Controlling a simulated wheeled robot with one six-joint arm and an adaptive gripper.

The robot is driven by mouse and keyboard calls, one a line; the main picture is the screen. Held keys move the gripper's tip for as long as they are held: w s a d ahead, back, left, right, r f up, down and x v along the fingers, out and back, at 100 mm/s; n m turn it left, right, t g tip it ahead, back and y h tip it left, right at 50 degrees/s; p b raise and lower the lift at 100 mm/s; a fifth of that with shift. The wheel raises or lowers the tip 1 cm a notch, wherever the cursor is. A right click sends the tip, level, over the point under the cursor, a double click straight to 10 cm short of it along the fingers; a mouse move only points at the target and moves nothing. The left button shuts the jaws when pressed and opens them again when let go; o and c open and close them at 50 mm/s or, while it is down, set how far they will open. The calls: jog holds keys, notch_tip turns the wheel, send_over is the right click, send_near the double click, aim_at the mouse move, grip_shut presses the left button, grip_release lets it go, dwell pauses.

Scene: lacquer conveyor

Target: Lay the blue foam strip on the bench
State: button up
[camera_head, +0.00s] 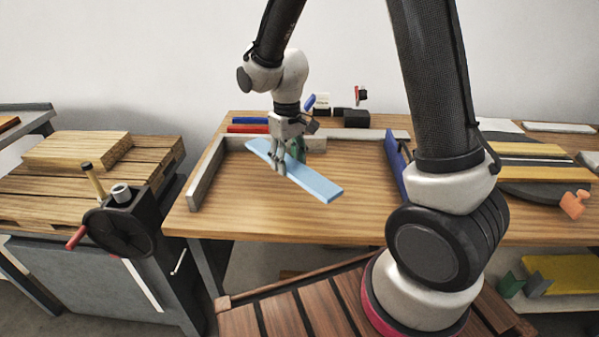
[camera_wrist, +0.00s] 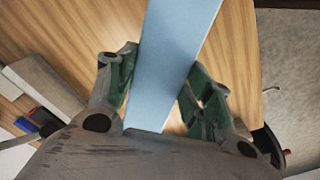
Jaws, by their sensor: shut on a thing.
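The blue foam strip (camera_head: 310,180) is a long flat light-blue bar over the wooden bench (camera_head: 355,200). My gripper (camera_head: 280,168) is shut on the strip near its middle, from above. In the wrist view, the strip (camera_wrist: 170,60) runs between the two green-padded fingers of my gripper (camera_wrist: 165,88). The bench's wood grain (camera_wrist: 70,30) shows beneath it. I cannot tell whether the strip touches the bench top or hangs a little above it.
A grey rail (camera_head: 207,172) edges the bench's left side, and a dark blue rail (camera_head: 395,165) stands to the right. Red and blue blocks (camera_head: 248,124) and a black box (camera_head: 356,118) sit at the back. The bench's front middle is clear.

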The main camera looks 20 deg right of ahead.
aim_at(289, 191)
notch_tip(289, 191, down, 8)
jog(key=shift+r, duration=0.1)
jog(key=shift+f, duration=0.2)
jog(key=o, duration=0.8)
jog(key=shift+c, duration=0.2)
jog(key=shift+r, duration=0.15)
